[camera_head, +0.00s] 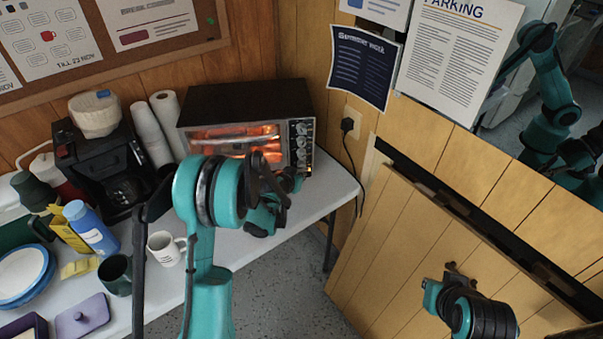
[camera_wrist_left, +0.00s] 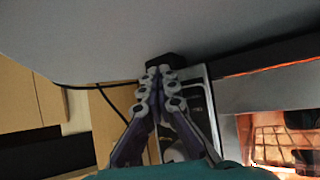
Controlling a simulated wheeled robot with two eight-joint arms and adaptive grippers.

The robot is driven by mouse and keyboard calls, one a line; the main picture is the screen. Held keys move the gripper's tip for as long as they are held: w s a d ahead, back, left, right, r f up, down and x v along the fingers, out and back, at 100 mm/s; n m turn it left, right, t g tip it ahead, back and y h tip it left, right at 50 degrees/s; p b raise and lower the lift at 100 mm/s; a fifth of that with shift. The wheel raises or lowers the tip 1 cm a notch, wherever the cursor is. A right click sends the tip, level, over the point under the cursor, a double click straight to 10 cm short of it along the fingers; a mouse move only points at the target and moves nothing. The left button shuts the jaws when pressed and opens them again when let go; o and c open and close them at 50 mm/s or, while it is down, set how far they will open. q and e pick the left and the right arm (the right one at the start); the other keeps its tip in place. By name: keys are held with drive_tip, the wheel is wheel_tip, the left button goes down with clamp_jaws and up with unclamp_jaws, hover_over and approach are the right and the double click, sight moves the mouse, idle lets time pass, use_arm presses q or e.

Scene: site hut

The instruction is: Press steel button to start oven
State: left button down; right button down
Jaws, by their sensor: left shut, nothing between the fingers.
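The toaster oven (camera_head: 228,138) stands at the back right of the table, its window glowing orange. Its steel control panel (camera_head: 301,140) has a column of knobs on the right side of the front. A small orange light shows low on the panel; I cannot make out the steel button itself. My left gripper (camera_head: 293,181) is in front of the panel's lower end. In the left wrist view, the left gripper (camera_wrist_left: 160,75) is shut and empty, its fingertips over the panel's end; contact cannot be told. Part of my right arm shows at the lower right, its fingers unclear.
A coffee maker (camera_head: 100,165), paper rolls (camera_head: 165,118), a white mug (camera_head: 166,248) and a blue bottle (camera_head: 91,229) crowd the table's left. A plug (camera_head: 347,125) with a hanging cord is right of the oven. A wooden panel (camera_head: 385,240) stands at the right.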

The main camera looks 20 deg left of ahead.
use_arm(q)
drive_tip(key=shift+s+d, duration=0.35)
drive_tip(key=shift+s, duration=0.4)
drive_tip(key=shift+s+d, duration=0.3)
drive_tip(key=shift+s, duration=0.45)
drive_tip(key=shift+s+d, duration=0.35)
drive_tip(key=shift+s, duration=0.45)
drive_tip(key=shift+s+d, duration=0.3)
drive_tip(key=shift+s, duration=0.45)
